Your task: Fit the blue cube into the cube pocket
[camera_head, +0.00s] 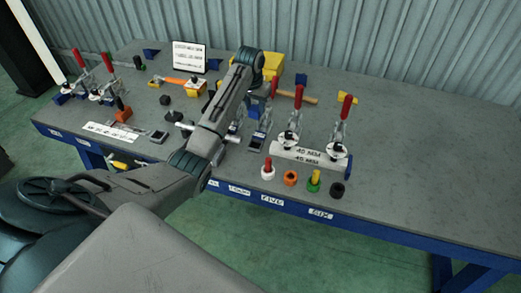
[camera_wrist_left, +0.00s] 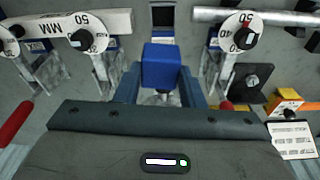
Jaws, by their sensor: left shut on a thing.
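The blue cube (camera_wrist_left: 161,66) is between the two fingers of my left gripper (camera_wrist_left: 160,88) in the left wrist view, which is shut on it. In the head view my left gripper (camera_head: 258,103) points down over the middle of the workbench, partly behind my forearm, and the cube cannot be told apart from the blue fingers there. A small grey block with a dark square face (camera_wrist_left: 162,16) lies beyond the cube in the wrist view; I cannot tell if it is the cube pocket. My right gripper is not in view.
Red-handled toggle clamps (camera_head: 293,125) stand around a white labelled bar (camera_head: 297,156). Several small coloured parts, including a green one (camera_head: 314,182), line the front edge. A yellow bin (camera_head: 272,67) and a hammer (camera_head: 297,96) lie behind. The workbench's right side (camera_head: 430,150) is clear.

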